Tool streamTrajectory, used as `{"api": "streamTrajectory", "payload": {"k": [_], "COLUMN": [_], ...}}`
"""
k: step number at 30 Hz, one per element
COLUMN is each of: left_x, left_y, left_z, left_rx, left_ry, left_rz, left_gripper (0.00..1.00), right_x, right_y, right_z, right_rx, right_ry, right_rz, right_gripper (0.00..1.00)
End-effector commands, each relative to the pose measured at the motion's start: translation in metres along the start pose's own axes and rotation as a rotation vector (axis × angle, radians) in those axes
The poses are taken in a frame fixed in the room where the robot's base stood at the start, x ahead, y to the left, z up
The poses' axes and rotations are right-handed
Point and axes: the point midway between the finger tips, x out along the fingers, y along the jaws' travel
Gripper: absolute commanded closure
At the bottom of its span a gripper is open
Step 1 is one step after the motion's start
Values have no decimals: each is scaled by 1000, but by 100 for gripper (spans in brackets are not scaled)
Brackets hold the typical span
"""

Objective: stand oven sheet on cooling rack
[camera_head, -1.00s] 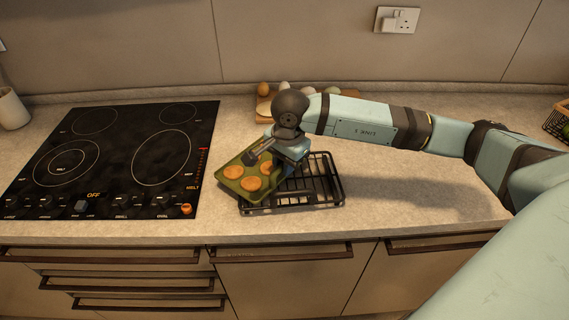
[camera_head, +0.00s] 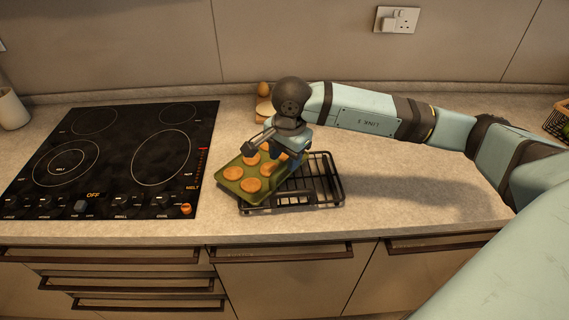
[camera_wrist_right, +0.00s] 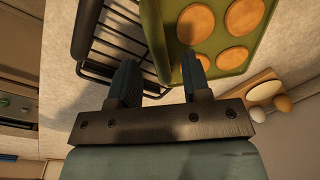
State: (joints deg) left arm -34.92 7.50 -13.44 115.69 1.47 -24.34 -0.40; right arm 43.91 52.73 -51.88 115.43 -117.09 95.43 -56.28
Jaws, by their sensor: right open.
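The green oven sheet (camera_head: 226,188) holds several round brown cookies (camera_head: 248,185). It lies over the left part of the black cooling rack (camera_head: 326,178), turned at an angle, with its left side past the rack. I cannot tell if it sits flat. My right gripper (camera_head: 286,168) is above the sheet's right side, its fingertips partly hidden. In the right wrist view, the gripper (camera_wrist_right: 160,75) is open, with one finger over the rack (camera_wrist_right: 112,40) and the other by the sheet (camera_wrist_right: 153,35). The sheet's near rim runs between the fingers. My left gripper is not in view.
A black cooktop (camera_head: 120,150) lies to the left. A wire basket (camera_head: 556,122) is at far right. The counter right of the rack (camera_head: 400,185) is clear.

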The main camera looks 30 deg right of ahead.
Motion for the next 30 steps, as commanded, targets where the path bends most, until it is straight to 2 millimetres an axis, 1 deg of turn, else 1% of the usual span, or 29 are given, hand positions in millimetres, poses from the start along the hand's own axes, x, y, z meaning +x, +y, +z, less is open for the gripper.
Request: {"api": "streamTrajectory", "payload": {"k": [1, 6, 9, 12, 15, 18, 30], "left_x": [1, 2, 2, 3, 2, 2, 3], "left_y": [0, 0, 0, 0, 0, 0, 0], "left_z": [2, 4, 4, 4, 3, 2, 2], "left_rx": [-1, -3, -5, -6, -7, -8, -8], "left_ry": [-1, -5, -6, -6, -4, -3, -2], "left_rz": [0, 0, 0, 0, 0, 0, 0], "left_gripper": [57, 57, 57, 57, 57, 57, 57], "right_x": [-12, -49, -66, -79, -87, -90, -90], "right_y": [-1, -1, 0, -1, 0, 0, 0], "right_z": [0, 0, 0, 0, 0, 0, 0], "right_rx": [0, 0, 0, 2, 1, 1, 1], "right_ry": [2, 2, 2, 1, 1, 1, 0], "right_rz": [-4, -4, -2, -2, -1, -1, 0], "right_gripper": [56, 56, 56, 56, 56, 56, 56]}}
